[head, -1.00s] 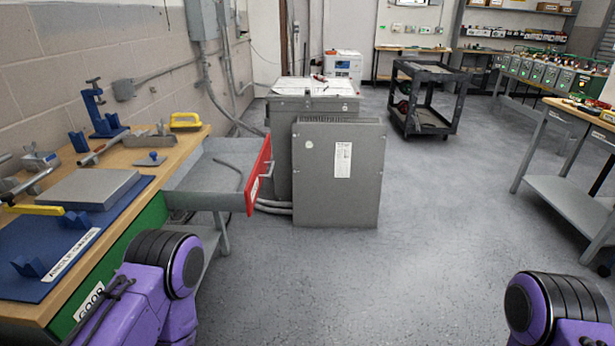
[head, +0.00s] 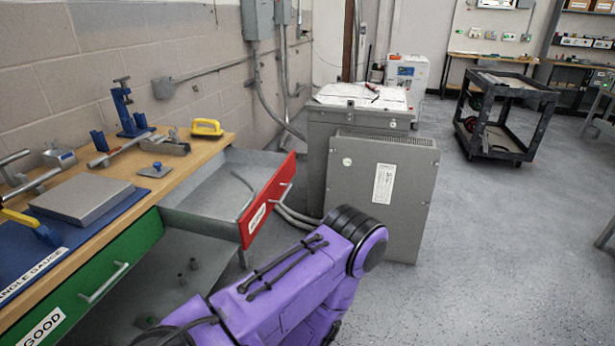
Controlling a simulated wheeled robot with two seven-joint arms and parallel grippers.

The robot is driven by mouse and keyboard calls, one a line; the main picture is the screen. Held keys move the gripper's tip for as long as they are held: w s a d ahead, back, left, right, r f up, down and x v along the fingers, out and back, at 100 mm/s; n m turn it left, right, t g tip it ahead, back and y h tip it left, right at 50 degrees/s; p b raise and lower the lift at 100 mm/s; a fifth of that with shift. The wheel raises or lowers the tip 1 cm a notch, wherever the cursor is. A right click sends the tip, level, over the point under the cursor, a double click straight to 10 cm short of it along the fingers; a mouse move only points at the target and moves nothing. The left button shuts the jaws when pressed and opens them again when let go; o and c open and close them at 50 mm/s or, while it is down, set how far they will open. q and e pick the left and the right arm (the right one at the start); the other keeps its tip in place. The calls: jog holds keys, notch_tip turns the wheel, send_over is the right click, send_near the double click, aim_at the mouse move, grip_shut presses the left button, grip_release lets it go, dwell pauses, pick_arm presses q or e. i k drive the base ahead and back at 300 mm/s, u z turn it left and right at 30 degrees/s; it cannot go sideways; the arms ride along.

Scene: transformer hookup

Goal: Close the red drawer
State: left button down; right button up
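The red drawer (head: 268,198) stands pulled out from the wooden workbench (head: 218,140), past the end of the green drawer (head: 100,275). Its red front has a metal handle (head: 285,193) and a white label, and its grey tray is open at the top with a thin curved grey piece inside. My purple left arm crosses the lower middle of the head view, with its black-banded joint just right of and below the red front, seemingly apart from it. Neither gripper shows in the head view.
The grey transformer cabinet (head: 378,190) stands close to the right of the red drawer. A blue mat with a grey plate (head: 82,198) and several tools cover the bench. A black cart (head: 505,110) is farther back.

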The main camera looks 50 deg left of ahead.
aim_at(206, 202)
jog(key=u, duration=0.5)
jog(key=i, duration=0.95)
jog(key=u, duration=0.75)
